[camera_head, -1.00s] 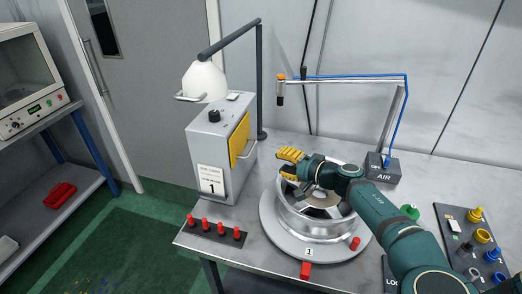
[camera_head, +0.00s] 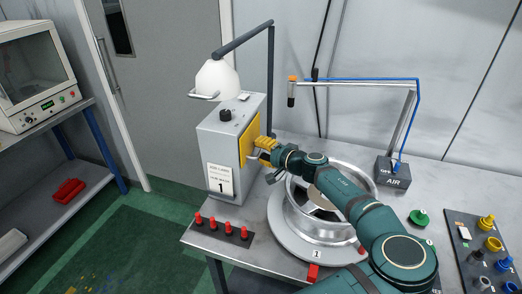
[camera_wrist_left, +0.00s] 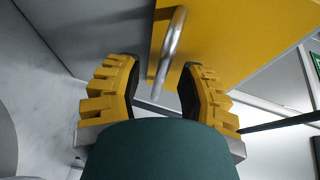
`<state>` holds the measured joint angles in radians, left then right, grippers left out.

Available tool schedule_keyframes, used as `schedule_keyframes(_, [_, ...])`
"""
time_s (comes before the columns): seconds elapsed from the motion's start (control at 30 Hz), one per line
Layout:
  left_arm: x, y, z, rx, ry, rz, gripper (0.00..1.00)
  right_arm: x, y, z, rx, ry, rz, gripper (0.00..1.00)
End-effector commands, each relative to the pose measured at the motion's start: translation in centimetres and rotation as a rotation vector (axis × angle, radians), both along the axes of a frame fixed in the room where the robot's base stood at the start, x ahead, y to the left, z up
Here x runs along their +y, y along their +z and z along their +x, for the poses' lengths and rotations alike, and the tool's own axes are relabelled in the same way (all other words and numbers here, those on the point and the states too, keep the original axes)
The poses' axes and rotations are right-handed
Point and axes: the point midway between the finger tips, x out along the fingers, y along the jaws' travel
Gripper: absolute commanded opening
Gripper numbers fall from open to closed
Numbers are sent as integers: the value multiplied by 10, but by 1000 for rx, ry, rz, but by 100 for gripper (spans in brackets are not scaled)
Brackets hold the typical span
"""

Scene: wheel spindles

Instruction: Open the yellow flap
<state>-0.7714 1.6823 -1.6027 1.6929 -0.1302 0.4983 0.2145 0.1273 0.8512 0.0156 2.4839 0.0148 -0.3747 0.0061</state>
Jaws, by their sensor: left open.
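The yellow flap (camera_head: 251,129) is on the right side of a grey box (camera_head: 221,155) and looks shut. In the left wrist view the flap (camera_wrist_left: 243,38) fills the upper right, with its metal bar handle (camera_wrist_left: 171,48) in front of it. My left gripper (camera_head: 256,151), with yellow fingers, is at the flap and covers its lower part in the head view. In the left wrist view the gripper (camera_wrist_left: 161,80) is open, with the handle's near end between its two fingers. I cannot tell if they touch. My right gripper is not in view.
A silver wheel (camera_head: 318,222) lies on the round plate under my left arm. Red pegs (camera_head: 213,224) stand in front of the box. A white lamp (camera_head: 217,78) hangs above it. The air stand (camera_head: 392,172) is at the back right.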

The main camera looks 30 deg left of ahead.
Motion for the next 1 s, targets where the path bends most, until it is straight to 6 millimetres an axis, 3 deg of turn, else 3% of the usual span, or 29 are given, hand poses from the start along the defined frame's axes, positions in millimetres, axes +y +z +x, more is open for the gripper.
schedule_keyframes(0.4, [6,-1,1,0,0,0,38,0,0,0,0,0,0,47])
schedule_keyframes(0.5, [6,-1,1,0,0,0,3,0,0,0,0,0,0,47])
schedule_keyframes(0.53, [6,-1,1,0,0,0,0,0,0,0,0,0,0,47])
schedule_keyframes(1.0, [5,1,8,-9,-2,-29,0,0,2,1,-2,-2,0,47])
